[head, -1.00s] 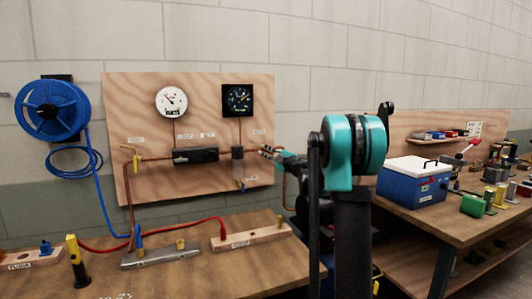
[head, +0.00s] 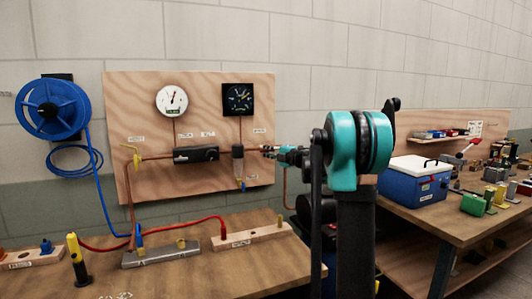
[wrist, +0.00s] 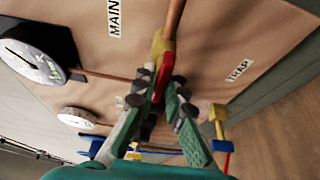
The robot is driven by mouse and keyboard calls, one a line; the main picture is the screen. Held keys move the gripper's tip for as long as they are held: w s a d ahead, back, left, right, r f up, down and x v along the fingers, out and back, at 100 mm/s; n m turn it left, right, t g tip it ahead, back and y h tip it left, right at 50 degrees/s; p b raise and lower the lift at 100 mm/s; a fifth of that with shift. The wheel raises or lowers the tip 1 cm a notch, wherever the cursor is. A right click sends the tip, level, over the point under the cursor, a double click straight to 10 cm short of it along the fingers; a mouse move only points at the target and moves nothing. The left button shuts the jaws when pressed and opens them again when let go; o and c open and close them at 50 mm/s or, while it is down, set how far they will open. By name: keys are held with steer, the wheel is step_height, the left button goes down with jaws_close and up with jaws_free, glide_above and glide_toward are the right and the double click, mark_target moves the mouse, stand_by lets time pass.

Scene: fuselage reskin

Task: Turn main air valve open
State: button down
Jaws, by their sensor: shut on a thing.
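The main air valve has a brass body (wrist: 160,45) on a copper pipe, with a red lever handle (wrist: 163,82), beside a label reading "MAIN". In the wrist view my gripper (wrist: 160,88) has its green, dark-padded fingers closed on either side of the red handle. In the head view my gripper (head: 270,150) is at the right edge of the wooden panel (head: 125,90), at the end of the pipe run. The fingers largely hide the valve there. The white gauge (head: 171,99) has its needle pointing up and slightly right.
A black gauge (head: 237,98) and a dark regulator (head: 196,155) are on the panel. A blue hose reel (head: 52,107) hangs left. The bench (head: 215,270) below carries a metal manifold (head: 160,253) and a red hose. A blue cooler (head: 412,183) stands on the right bench.

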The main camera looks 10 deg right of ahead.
steer(key=c, duration=1.6)
jaws_free()
steer(key=shift+c, duration=0.2)
steer(key=v, duration=1.2)
steer(key=shift+d, duration=0.1)
